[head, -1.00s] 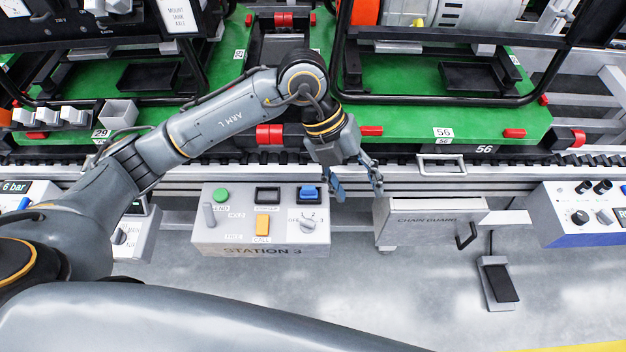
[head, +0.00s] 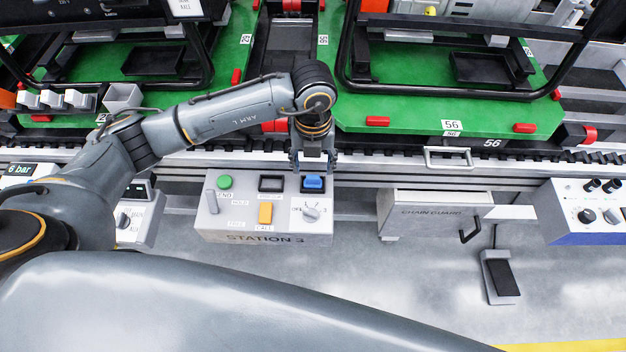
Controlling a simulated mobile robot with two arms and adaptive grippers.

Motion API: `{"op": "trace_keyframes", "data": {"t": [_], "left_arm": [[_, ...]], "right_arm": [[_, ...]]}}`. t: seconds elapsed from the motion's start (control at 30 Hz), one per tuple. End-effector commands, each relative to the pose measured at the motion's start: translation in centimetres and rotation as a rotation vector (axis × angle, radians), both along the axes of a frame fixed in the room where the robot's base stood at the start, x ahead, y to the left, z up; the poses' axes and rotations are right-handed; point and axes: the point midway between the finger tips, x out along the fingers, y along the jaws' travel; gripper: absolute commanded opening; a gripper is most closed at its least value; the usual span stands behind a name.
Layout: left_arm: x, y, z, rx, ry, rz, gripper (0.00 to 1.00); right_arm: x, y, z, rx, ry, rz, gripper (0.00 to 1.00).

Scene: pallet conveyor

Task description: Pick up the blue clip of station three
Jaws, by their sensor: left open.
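The Station 3 box (head: 238,228) is a light grey control box below the conveyor rail in the head view. The blue clip (head: 313,183) sits at its upper right corner, above a rotary switch. My left gripper (head: 313,172) is open and points down over the clip, its fingers just behind or around it. I cannot tell whether the fingers touch it. The clip's far side is partly hidden by the gripper. My right gripper is not in view.
The box also carries a green button (head: 225,182), an orange call button (head: 265,213) and a lever (head: 212,201). The chain guard box (head: 432,215) stands to the right. Green pallets (head: 400,112) with black frames lie behind the rail.

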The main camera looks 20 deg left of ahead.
Motion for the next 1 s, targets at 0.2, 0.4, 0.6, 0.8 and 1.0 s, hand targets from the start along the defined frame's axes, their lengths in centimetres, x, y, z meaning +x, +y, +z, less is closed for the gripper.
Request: {"op": "trace_keyframes", "data": {"t": [0.2,0.4,0.6,0.8,1.0], "left_arm": [[0.1,0.1,-3.3,0.0,0.003,0.002,0.57],[0.1,0.0,-4.4,-0.002,0.0,0.0,0.57],[0.1,0.0,-4.3,-0.002,0.0,0.0,0.46],[0.1,0.0,-4.3,-0.002,0.0,0.0,0.06],[0.1,0.0,-4.3,-0.002,0.0,0.0,0.03]], "right_arm": [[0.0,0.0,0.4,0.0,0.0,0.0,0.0],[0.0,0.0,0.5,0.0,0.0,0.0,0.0],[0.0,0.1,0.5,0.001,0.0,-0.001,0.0],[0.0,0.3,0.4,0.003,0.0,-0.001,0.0],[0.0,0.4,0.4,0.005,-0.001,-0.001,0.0]]}}
